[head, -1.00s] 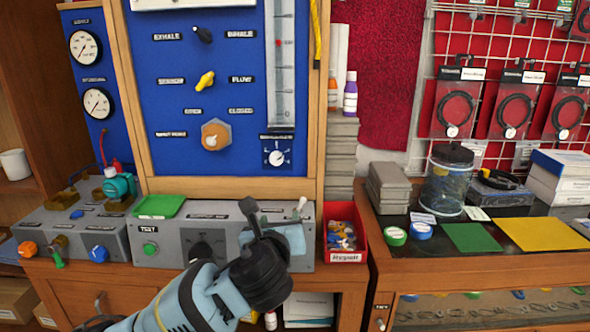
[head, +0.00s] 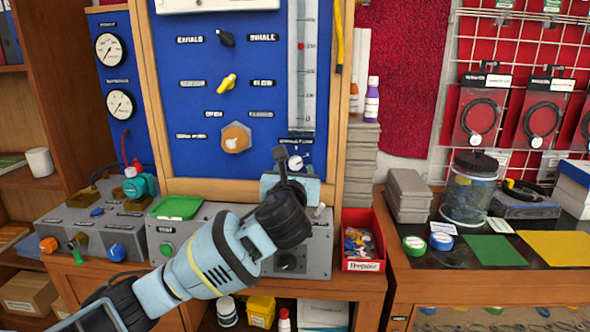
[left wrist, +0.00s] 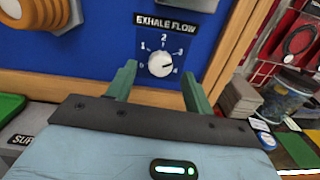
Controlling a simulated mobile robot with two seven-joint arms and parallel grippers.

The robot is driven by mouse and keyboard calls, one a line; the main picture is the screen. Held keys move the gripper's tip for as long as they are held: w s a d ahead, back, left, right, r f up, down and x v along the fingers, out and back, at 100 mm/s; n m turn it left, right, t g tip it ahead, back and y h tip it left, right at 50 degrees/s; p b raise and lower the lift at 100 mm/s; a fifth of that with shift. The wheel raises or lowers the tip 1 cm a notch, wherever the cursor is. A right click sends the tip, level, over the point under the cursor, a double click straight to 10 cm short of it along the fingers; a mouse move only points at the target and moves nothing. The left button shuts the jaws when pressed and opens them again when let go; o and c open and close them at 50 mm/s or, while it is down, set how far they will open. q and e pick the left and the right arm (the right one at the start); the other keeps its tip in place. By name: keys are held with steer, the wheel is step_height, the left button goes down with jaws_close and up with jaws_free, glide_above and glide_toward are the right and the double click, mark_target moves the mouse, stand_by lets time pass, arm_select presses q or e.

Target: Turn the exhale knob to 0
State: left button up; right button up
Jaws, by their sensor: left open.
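The exhale knob is a small white round knob (left wrist: 160,64) on a dark dial plate labelled EXHALE FLOW (left wrist: 165,20), low on the blue panel. Numbers ring it; its mark seems to point right, towards the 4 side. In the head view the knob (head: 295,162) shows just above my left gripper (head: 292,178), which hides part of the plate. In the left wrist view my left gripper (left wrist: 159,72) is open, its two green fingers on either side of the knob's place in the picture. The fingers look empty; contact with the panel cannot be told. My right gripper is not in view.
The wooden frame (left wrist: 155,88) runs below the dial. An orange hexagonal knob (head: 236,138) and a yellow knob (head: 227,84) are on the panel. A grey test box (head: 320,240) stands below, beside a red bin (head: 352,220).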

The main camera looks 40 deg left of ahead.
arm_select(q)
steer(key=shift+x, duration=0.95)
